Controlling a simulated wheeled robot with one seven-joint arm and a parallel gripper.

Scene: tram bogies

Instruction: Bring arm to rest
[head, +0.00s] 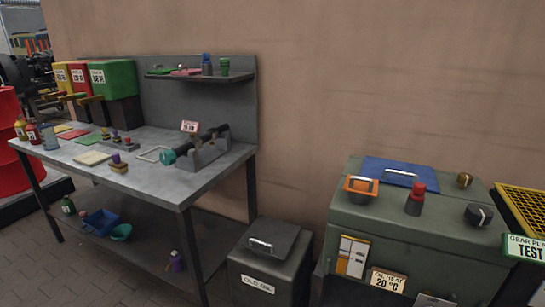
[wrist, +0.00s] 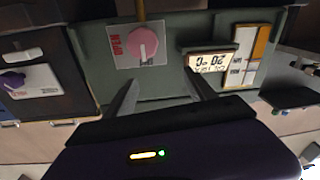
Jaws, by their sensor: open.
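My gripper (wrist: 161,80) shows in the wrist view with its two fingers apart and nothing between them. The view is upside down. Beyond the fingers is the front of a green cabinet (wrist: 92,60), with a pink knob (wrist: 144,43) on a pale plate and a lit "20 °C" sign (wrist: 208,62). I cannot tell the exact gap between the fingers and the cabinet. My arm and gripper do not show in the head view. There the green cabinet (head: 330,240) stands at the right, with the "20 °C" sign (head: 388,280) on its front.
A grey workbench (head: 150,185) with several small items fills the left. A yellow grating (head: 527,215) is far right.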

